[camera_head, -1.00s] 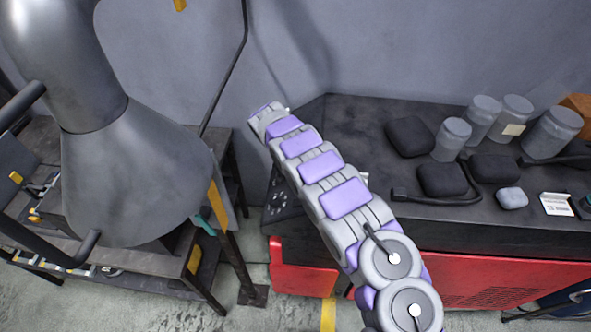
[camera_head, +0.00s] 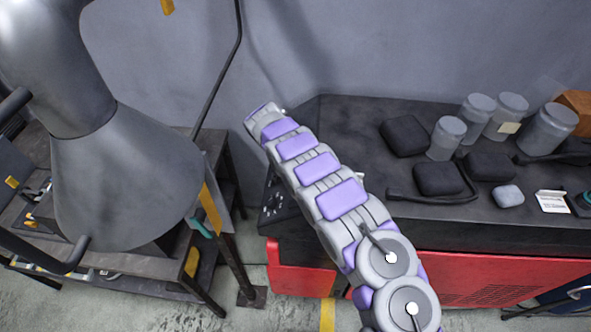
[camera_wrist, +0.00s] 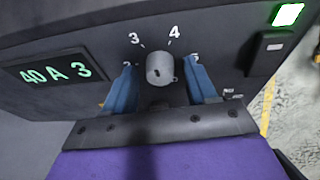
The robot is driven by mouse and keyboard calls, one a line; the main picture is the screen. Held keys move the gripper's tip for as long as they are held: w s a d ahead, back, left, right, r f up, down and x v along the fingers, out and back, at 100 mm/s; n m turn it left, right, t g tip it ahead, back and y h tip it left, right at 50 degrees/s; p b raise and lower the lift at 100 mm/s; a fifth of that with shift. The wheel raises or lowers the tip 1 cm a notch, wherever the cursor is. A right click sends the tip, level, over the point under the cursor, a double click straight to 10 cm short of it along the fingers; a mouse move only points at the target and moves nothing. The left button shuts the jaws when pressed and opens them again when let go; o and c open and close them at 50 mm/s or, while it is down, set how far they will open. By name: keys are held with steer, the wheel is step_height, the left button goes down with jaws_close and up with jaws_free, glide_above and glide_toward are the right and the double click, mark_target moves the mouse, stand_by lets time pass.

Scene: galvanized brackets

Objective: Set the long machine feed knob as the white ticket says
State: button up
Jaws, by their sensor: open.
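The feed knob (camera_wrist: 160,69) is a grey round knob on the dark machine panel in the wrist view. The numbers 3 and 4 show above it, with a 2 at its left and another number partly covered at its right. My gripper (camera_wrist: 161,84) is open, its two blue fingers on either side of the knob; I cannot tell whether they touch it. A green display (camera_wrist: 57,72) left of the knob reads 40 A 3. A white ticket (camera_head: 553,201) lies on the machine top (camera_head: 330,112) at the right; its text is too small to read.
A lit green square (camera_wrist: 288,15) and a dark switch (camera_wrist: 270,50) are right of the knob. Several jars (camera_head: 447,138) and dark pouches (camera_head: 405,135) stand on the machine top. A grey hood (camera_head: 130,180) hangs over a dark workbench (camera_head: 222,165) at the left.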

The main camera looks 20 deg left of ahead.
steer(key=p+v, duration=0.1)
steer(key=v, duration=1.6)
steer(key=shift+a, duration=0.15)
steer(key=shift+w+r, duration=0.1)
steer(key=shift+w, duration=0.05)
